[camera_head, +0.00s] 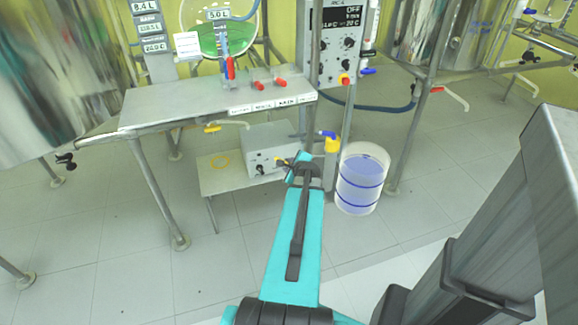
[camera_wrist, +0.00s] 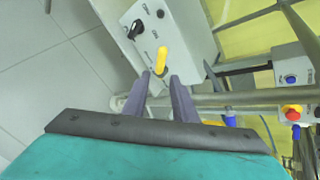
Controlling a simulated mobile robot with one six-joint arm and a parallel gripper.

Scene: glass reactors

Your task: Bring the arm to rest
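My arm, turquoise with black parts, reaches forward from the bottom of the head view. My gripper (camera_head: 299,160) is at its far end, in front of the low white control box (camera_head: 270,142). In the wrist view my gripper (camera_wrist: 160,78) shows two grey fingers with a gap between them, so it is open. The control box (camera_wrist: 170,30) lies just beyond the fingertips. A yellow handle (camera_wrist: 162,58) shows just past the gap; I cannot tell whether a finger touches it. I see nothing held.
A clear bucket (camera_head: 361,185) with blue bands stands on the floor right of my gripper. A metal bench (camera_head: 180,105) with red-handled valves is behind on the left. Steel reactors (camera_head: 50,80) stand at the back. The tiled floor (camera_head: 110,240) at front left is clear.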

